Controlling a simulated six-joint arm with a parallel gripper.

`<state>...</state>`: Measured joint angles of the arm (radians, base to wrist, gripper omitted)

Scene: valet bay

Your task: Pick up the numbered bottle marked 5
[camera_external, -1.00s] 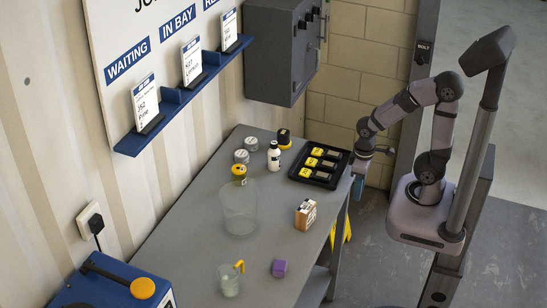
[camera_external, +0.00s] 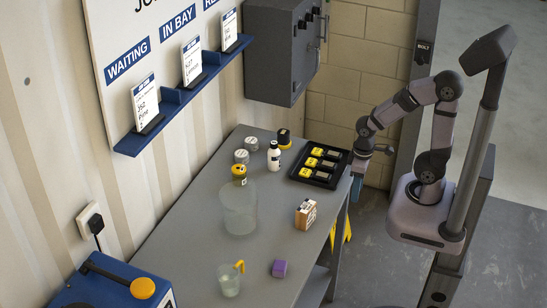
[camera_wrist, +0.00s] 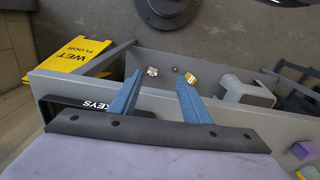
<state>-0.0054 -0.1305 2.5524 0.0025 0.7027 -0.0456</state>
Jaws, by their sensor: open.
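A white bottle (camera_external: 274,156) with a black cap stands upright on the grey bench, left of the black tray in the external view. Its marking is too small to read. My gripper (camera_external: 358,186) hangs at the bench's right edge, beside the tray and well to the right of the bottle. In the wrist view my gripper (camera_wrist: 158,77) has its two blue fingers spread, with no object held between them. I cannot make out the bottle in the wrist view.
The black tray (camera_external: 343,170) holds yellow and dark items. Grey-lidded jars (camera_external: 241,157), a yellow-topped jar (camera_external: 239,170) and a black-and-yellow item (camera_external: 284,139) stand near the bottle. A yellow floor sign (camera_wrist: 80,55) stands below.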

